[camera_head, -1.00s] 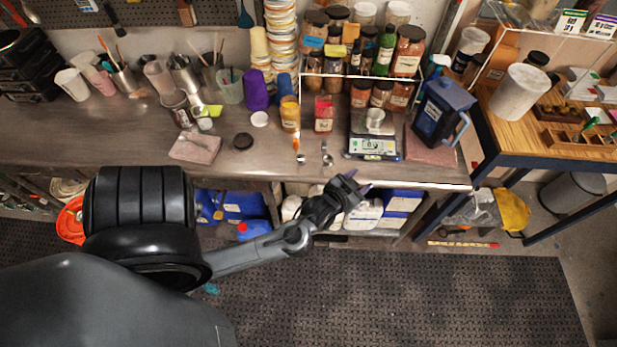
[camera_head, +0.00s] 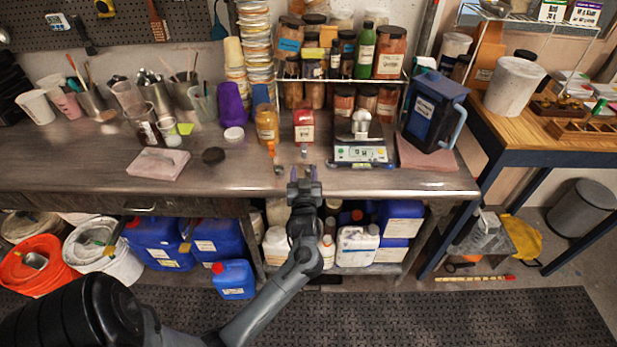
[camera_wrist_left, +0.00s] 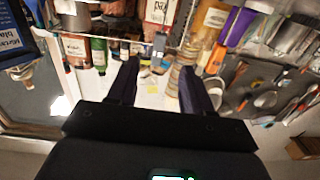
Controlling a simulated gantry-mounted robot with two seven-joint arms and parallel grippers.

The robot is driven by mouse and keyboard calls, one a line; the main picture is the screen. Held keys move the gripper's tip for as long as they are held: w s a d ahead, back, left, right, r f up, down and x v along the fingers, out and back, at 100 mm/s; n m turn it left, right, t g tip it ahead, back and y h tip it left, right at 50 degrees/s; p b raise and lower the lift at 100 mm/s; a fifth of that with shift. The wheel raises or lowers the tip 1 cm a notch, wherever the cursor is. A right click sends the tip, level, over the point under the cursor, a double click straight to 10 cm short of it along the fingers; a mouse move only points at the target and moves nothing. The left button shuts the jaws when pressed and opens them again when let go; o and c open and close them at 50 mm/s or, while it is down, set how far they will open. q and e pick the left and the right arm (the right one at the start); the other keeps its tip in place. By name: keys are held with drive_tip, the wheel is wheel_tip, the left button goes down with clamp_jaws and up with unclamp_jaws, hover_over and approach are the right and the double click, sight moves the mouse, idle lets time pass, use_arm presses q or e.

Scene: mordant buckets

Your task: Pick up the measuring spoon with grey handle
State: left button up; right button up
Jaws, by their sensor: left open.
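The measuring spoon with the grey handle (camera_head: 304,151) lies near the front edge of the steel bench, in front of the red-labelled jar. Only its far end shows in the head view; my gripper hides the rest. An orange-handled spoon (camera_head: 271,149) lies just left of it. My left gripper (camera_head: 303,171) is open and empty at the bench's front edge, in line with the grey spoon. I cannot tell its height above the bench. In the left wrist view the open fingers (camera_wrist_left: 157,68) show, but I cannot make out the grey spoon there. My right gripper is not in view.
A scale (camera_head: 361,153) with a metal cup stands right of the spoons. The red-labelled jar (camera_head: 304,126) and an amber jar (camera_head: 267,124) stand behind them. The bench front between slab and spoons is mostly bare.

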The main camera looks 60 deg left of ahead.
sight(304, 153)
use_arm(q)
drive_tip(key=x, duration=0.4)
drive_tip(key=shift+w+a, duration=0.1)
drive_tip(key=shift+a, duration=0.1)
drive_tip(key=shift+w+a+b, duration=0.3)
drive_tip(key=shift+w+a, duration=0.05)
drive_tip(key=shift+a, duration=0.1)
drive_tip(key=shift+b+x, duration=0.35)
drive_tip(key=shift+x, duration=1.85)
drive_tip(key=shift+c, duration=0.3)
clamp_jaws()
drive_tip(key=shift+r, duration=0.2)
